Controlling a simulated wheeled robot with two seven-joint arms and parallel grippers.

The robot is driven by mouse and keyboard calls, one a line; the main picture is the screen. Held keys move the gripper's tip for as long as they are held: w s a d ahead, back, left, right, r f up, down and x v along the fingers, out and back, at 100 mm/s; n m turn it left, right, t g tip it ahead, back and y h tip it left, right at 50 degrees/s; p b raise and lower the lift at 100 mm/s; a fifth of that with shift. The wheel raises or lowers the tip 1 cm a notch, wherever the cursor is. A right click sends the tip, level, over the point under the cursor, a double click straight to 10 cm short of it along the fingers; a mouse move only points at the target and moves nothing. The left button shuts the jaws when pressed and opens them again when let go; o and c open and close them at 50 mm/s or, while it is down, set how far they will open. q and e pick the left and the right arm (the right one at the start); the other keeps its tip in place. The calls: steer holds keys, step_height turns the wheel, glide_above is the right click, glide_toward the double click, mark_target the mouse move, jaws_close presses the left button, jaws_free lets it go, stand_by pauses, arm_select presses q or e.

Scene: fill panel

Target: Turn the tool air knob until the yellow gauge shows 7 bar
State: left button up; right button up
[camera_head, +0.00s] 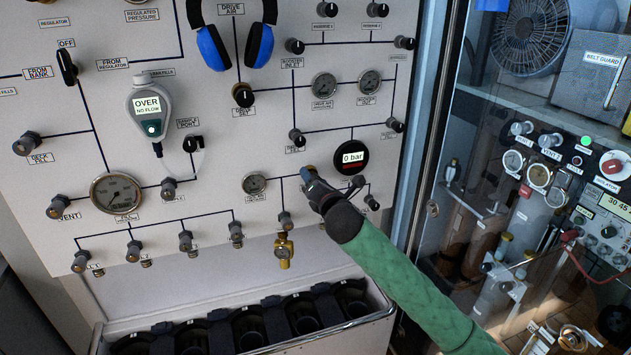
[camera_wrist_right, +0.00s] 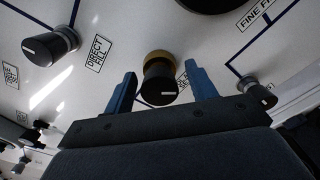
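A black knob with a brass collar (camera_wrist_right: 158,78) sits on the white panel in the right wrist view, a white mark on its face. Its label is partly hidden, so I cannot confirm it is the tool air knob. My right gripper (camera_head: 312,178) is at this knob in the head view; in the wrist view its blue fingertips (camera_wrist_right: 162,92) are apart, one on each side of the knob, with gaps visible. A small round gauge (camera_head: 254,183) is just left of the gripper. I cannot tell which gauge is the yellow one. My left gripper is not in view.
A round black display (camera_head: 351,157) reads 0 bar, up and right of the gripper. Other knobs crowd around, including a black one by "DIRECT FILL" (camera_wrist_right: 52,46). A brass fitting (camera_head: 284,251) hangs below. A rack of black wells (camera_head: 250,325) stands under the panel.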

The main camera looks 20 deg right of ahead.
steer(key=shift+s, duration=0.1)
steer(key=shift+s, duration=0.25)
arm_select(q)
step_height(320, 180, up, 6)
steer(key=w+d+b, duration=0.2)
steer(key=b, duration=0.1)
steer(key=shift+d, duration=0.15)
arm_select(e)
steer(key=s, duration=0.7)
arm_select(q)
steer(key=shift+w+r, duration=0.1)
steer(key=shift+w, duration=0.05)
arm_select(e)
steer(key=shift+d, duration=0.1)
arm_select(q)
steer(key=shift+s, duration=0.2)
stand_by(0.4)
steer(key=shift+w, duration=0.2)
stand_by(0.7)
arm_select(e)
steer(key=shift+f, duration=0.1)
